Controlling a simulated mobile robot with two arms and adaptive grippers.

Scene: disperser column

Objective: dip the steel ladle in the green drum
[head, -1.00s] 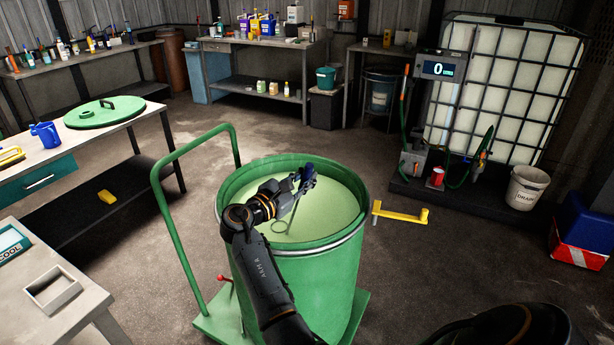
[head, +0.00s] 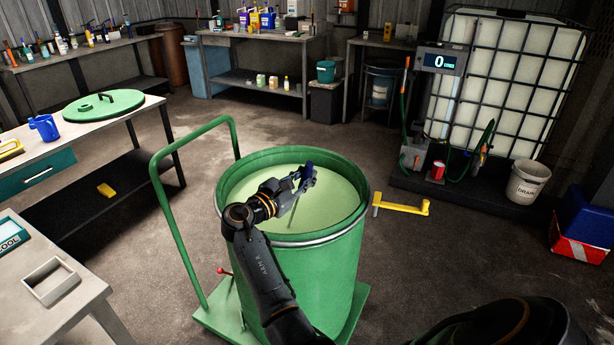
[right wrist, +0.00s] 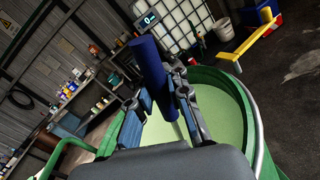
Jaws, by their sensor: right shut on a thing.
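The green drum (head: 325,275) stands open on a green trolley, filled with pale green liquid (head: 335,205). My right gripper (head: 304,178) is over the liquid, inside the rim's outline, shut on the blue handle of the steel ladle (head: 292,214). The ladle's thin shaft slants down into the liquid, and its bowl is hidden below the surface. In the right wrist view the blue handle (right wrist: 149,60) sits between the fingers (right wrist: 160,88), with the drum rim (right wrist: 256,125) around the liquid to the right. My left gripper is out of view.
The trolley's tall handle (head: 160,200) rises left of the drum. The green lid (head: 125,108) and a blue jug (head: 44,128) are on the left bench. A yellow tool (head: 402,206) is just right of the drum. A white bucket (head: 527,182) stands farther right.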

